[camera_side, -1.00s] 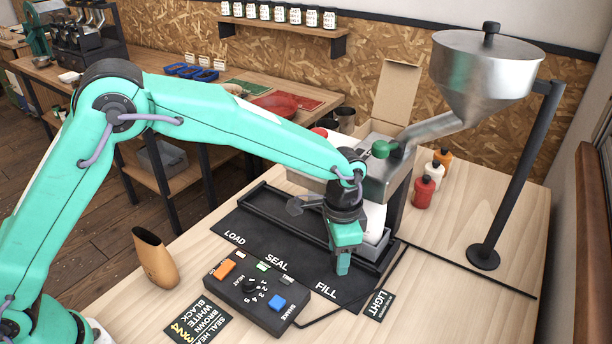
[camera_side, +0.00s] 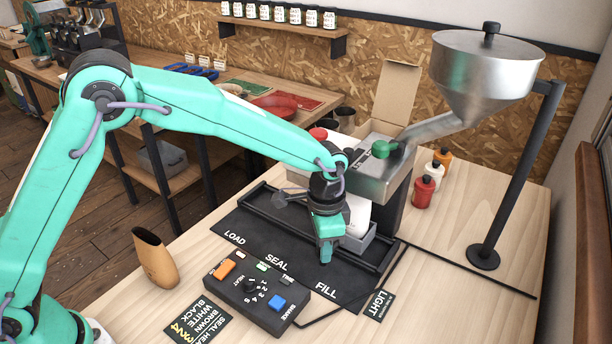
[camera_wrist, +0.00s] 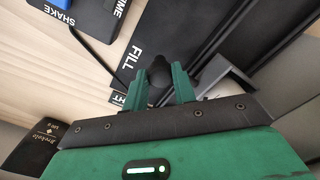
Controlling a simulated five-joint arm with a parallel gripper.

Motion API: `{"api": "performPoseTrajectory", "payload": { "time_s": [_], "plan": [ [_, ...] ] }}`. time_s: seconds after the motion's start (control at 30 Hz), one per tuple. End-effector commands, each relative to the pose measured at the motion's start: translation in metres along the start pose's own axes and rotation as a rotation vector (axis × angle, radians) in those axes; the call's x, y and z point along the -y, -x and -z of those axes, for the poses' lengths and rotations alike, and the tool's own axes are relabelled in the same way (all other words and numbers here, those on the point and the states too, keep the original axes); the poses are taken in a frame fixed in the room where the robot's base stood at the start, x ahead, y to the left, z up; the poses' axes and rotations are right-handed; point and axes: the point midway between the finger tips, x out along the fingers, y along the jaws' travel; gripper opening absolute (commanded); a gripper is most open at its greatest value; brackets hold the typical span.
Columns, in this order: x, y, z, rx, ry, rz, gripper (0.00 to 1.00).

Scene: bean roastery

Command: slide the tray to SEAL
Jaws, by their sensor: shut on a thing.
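The grey tray (camera_side: 367,237) sits in the dark rail track (camera_side: 388,262), with a white bag (camera_side: 359,214) standing in it, partly hidden by my gripper. My gripper (camera_side: 325,258) is in front of the tray, between the SEAL mark (camera_side: 276,262) and the FILL mark (camera_side: 326,291). In the wrist view, my gripper (camera_wrist: 157,88) is shut on a dark rounded knob (camera_wrist: 159,70), apparently the tray's handle. Its join to the tray is unclear. The tray stands nearer FILL than SEAL.
The control box (camera_side: 256,294) lies in front of the mat. The metal hopper (camera_side: 485,70) and its spout (camera_side: 435,130) stand above right. The track toward LOAD (camera_side: 235,238) looks clear.

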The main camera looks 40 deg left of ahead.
Motion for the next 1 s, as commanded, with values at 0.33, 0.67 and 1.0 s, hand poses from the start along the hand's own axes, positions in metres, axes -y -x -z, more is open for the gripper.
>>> {"api": "performPoseTrajectory", "payload": {
  "time_s": [0.33,0.67,1.0],
  "plan": [
    [0.036,0.001,-0.033,-0.005,0.005,0.002,0.0],
    [0.064,0.001,-0.061,-0.007,0.004,0.003,0.0],
    [0.069,0.0,-0.067,-0.008,0.002,0.004,0.0]
  ]
}}
